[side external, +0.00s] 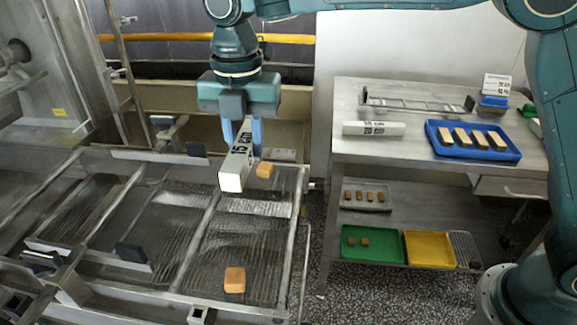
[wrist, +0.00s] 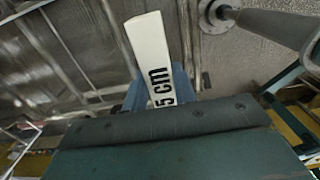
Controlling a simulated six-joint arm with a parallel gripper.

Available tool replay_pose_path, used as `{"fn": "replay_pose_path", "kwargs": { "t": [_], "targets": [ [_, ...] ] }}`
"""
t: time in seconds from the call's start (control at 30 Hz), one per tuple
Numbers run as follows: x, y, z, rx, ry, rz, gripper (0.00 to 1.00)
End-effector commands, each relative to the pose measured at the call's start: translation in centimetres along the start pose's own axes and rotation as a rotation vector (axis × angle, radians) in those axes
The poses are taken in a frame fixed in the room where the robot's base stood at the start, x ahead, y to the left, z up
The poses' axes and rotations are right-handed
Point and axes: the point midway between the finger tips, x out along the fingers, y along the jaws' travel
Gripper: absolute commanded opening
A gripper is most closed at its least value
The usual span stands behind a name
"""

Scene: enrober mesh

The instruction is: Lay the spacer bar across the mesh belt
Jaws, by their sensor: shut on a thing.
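The spacer bar (side external: 237,168) is a white square-section bar with black lettering ending in "cm". My gripper (side external: 243,132) is shut on it with blue fingers and holds it above the mesh belt (side external: 222,250). The bar points toward the camera in the side view, its white end face lowest. In the wrist view the bar (wrist: 158,55) stretches away from between the fingers, which it partly hides. The belt is a ridged metal mesh between steel rails. I cannot tell the gap between bar and belt.
Two orange-brown blocks sit on the belt area, one near the front (side external: 235,280) and one behind the bar (side external: 264,170). A steel table (side external: 350,95) at right carries another white lettered bar (side external: 373,128) and a blue tray (side external: 472,154) of blocks. Dark-ended brackets (side external: 131,254) stand along the rails.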

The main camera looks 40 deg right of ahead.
Motion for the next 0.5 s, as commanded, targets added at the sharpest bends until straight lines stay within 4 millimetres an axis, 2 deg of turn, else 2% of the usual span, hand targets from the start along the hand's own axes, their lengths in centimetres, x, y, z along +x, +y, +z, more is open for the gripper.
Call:
{"fn": "replay_pose_path", "kwargs": {
  "t": [0.3, 0.5],
  "targets": [
    [6.1, 0.0, 0.0, 0.000, 0.000, -0.003, 0.03],
    [8.7, 0.0, 0.0, 0.001, 0.000, -0.002, 0.03]
  ]
}}
